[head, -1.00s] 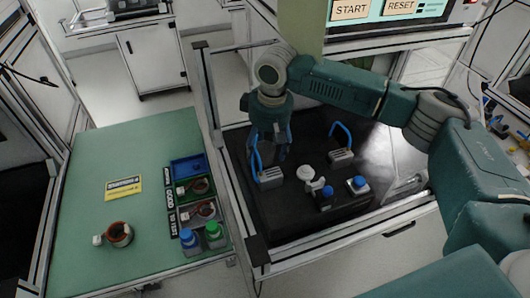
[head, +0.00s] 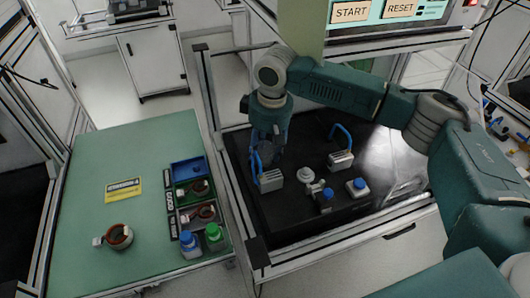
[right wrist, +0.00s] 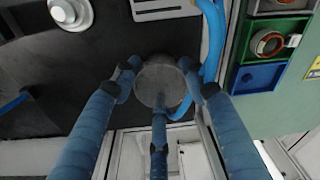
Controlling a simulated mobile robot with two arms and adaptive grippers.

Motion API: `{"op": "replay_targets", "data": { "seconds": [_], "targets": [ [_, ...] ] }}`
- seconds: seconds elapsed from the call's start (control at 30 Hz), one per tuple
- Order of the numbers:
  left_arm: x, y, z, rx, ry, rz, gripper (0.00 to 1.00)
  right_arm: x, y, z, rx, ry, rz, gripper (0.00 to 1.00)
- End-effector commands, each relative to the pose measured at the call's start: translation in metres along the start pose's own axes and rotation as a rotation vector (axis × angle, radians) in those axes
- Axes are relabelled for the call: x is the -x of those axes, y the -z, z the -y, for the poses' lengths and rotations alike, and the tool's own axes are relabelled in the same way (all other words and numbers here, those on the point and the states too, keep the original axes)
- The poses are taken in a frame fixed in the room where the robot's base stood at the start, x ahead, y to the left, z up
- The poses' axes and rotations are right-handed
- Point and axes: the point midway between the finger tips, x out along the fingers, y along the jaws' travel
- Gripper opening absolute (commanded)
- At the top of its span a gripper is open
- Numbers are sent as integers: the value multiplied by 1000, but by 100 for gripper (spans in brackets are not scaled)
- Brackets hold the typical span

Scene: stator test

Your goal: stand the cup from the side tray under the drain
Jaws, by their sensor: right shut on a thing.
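My right gripper (head: 267,146) hangs over the left back part of the black bench surface, and its blue fingers point down. In the right wrist view the three fingers (right wrist: 158,95) are shut around a grey, see-through cup (right wrist: 160,72). A pale round fitting (head: 306,173) with a small spout stands on the black surface, to the right of the gripper. It may be the drain; the round pale part at the top left of the wrist view (right wrist: 70,12) looks like it. I cannot tell which surface is the side tray. My left gripper is not in view.
Two grey blocks with blue hoses (head: 271,179) (head: 340,160) stand near the gripper. A green table (head: 80,215) with coloured bins (head: 188,168) lies left, beyond a metal frame rail. The black surface at right is clear.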

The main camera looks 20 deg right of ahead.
Motion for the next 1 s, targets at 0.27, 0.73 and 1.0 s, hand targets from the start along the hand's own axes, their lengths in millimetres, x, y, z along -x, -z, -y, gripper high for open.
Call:
{"op": "replay_targets", "data": {
  "seconds": [0.27,0.73,1.0],
  "targets": [
    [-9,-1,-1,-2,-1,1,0,45,7,1,1,1,-6,20],
    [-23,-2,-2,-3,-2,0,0,168,21,0,0,0,-2,20],
    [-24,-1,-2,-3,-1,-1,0,191,22,0,-2,0,0,20]
  ]
}}
